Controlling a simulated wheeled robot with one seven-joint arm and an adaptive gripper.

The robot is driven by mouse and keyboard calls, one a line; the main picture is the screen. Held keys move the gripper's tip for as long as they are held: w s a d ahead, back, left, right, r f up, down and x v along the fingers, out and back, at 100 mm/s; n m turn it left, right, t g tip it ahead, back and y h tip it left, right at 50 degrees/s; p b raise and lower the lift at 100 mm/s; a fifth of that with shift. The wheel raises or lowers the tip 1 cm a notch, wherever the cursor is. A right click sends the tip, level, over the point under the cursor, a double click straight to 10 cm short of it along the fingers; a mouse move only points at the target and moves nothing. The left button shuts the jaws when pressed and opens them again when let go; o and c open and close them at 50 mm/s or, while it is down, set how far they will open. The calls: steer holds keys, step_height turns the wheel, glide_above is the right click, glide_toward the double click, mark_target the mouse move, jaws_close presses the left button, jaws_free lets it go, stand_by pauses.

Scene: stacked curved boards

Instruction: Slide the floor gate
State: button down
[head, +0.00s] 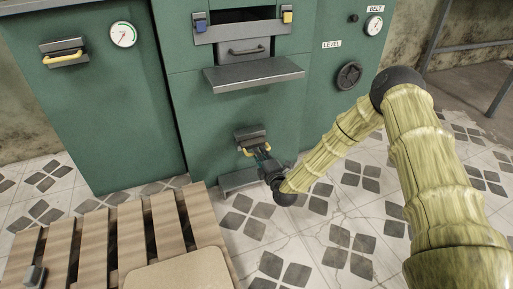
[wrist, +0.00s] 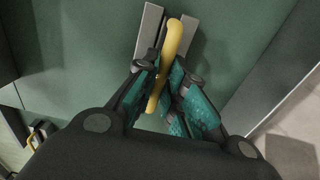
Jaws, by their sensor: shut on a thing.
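The floor gate appears to be the small dark metal fitting (head: 250,133) low on the front of the green cabinet, with a yellow bar handle (head: 242,152). In the wrist view the yellow handle (wrist: 173,38) runs at a slant between my teal fingers, in front of a grey metal strip (wrist: 148,30). My gripper (head: 259,153) is shut on this handle, and its fingers (wrist: 168,92) press on both sides of it. The fingers and wrist hide part of the handle and fitting in the head view.
A grey ledge (head: 238,180) juts out below the handle near the tiled floor. A wider metal shelf (head: 253,74) sticks out above it. A slatted wooden pallet (head: 130,235) with a tan board (head: 180,272) lies at the front left. Tiled floor to the right is clear.

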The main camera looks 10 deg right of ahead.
steer(key=shift+s+d+p, duration=0.2)
steer(key=shift+s+p, duration=0.45)
steer(key=shift+s, duration=0.4)
steer(key=shift+s+d+p, duration=0.2)
steer(key=shift+s+p, duration=0.4)
steer(key=shift+s, duration=0.4)
steer(key=c, duration=1.5)
jaws_free()
steer(key=s+p, duration=0.2)
steer(key=s, duration=0.1)
steer(key=s+d+p, duration=0.1)
steer(key=s+p, duration=0.1)
steer(key=s, duration=0.1)
steer(key=shift+s+d, duration=0.15)
steer(key=shift+s, duration=0.25)
